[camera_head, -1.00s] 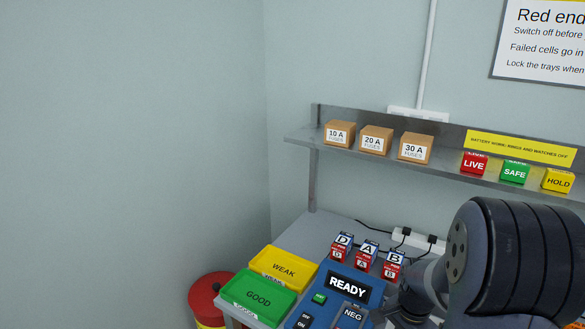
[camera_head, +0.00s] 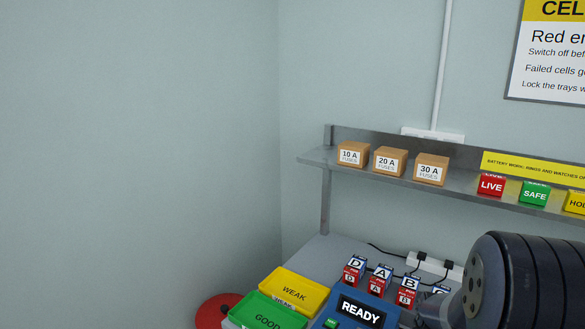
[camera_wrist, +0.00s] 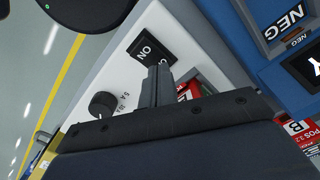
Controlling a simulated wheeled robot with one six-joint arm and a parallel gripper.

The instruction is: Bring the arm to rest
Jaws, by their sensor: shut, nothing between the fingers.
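My gripper (camera_wrist: 155,86) shows in the wrist view with its two dark fingers together and nothing between them. It is over or near a white panel with a black ON switch (camera_wrist: 147,46) and a black round knob (camera_wrist: 102,104); I cannot tell whether it touches anything. In the head view my arm fills the lower right corner, and the fingers are not visible there.
A blue unit with a READY display (camera_head: 360,312) stands on the bench near my arm. Labelled red cells (camera_head: 376,287) stand behind it. A yellow WEAK tray (camera_head: 318,297) and green GOOD tray (camera_head: 290,316) are left. A shelf (camera_head: 312,157) with fuse boxes runs above.

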